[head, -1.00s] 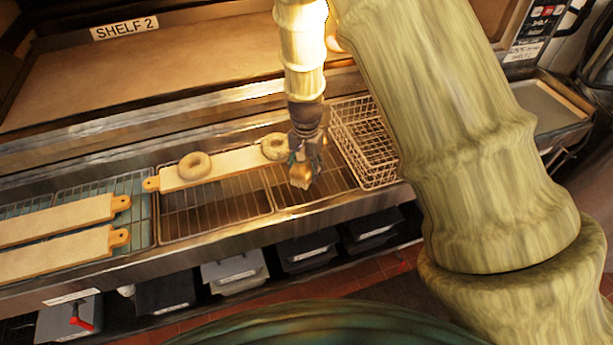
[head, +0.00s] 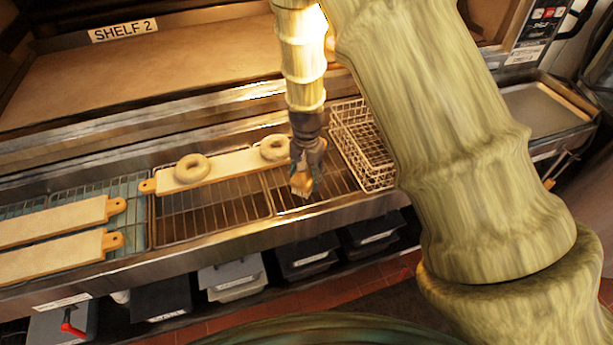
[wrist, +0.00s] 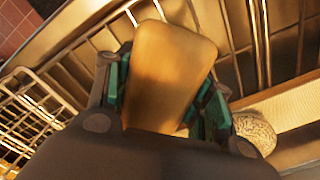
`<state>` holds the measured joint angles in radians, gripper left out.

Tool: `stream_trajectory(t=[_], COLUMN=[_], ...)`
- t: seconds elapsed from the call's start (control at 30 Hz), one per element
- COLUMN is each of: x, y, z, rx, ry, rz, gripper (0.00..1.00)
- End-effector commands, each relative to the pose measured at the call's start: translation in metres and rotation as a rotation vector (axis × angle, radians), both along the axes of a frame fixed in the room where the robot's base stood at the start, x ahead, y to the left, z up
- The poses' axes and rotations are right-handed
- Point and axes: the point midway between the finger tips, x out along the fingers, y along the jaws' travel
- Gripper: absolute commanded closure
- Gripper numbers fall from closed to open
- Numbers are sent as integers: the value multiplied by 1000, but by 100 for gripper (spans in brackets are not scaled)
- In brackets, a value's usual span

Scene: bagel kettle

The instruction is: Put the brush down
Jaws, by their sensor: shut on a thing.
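My gripper (head: 303,178) is shut on the brush (head: 301,185), a small tan wooden piece pointing down between the fingers. In the wrist view the brush (wrist: 172,70) shows as a broad, smooth wooden block between the teal-padded fingers. The gripper hangs over the wire rack (head: 335,176) at the right of the counter, left of the wire basket (head: 360,140). I cannot tell whether the brush touches the rack. The bristles are not clearly visible.
A long board (head: 225,168) with two bagels (head: 192,168) lies just left of my gripper. Two more boards (head: 50,222) lie on the far left racks. A metal ledge (head: 200,247) runs along the front, with bins (head: 233,275) below.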

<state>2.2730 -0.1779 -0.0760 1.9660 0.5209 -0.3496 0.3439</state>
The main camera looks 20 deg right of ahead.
Motion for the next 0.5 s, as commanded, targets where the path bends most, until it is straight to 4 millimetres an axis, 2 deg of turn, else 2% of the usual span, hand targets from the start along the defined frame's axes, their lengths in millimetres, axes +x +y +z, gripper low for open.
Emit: stream_trajectory(t=[0.03, 0.13, 0.17, 0.5], x=[0, 0, 0, 0], y=[0, 0, 0, 0], z=[-1, -1, -1, 1], rx=[0, 0, 0, 0], ry=[0, 0, 0, 0], rz=[0, 0, 0, 0], gripper=[46, 28, 26, 26])
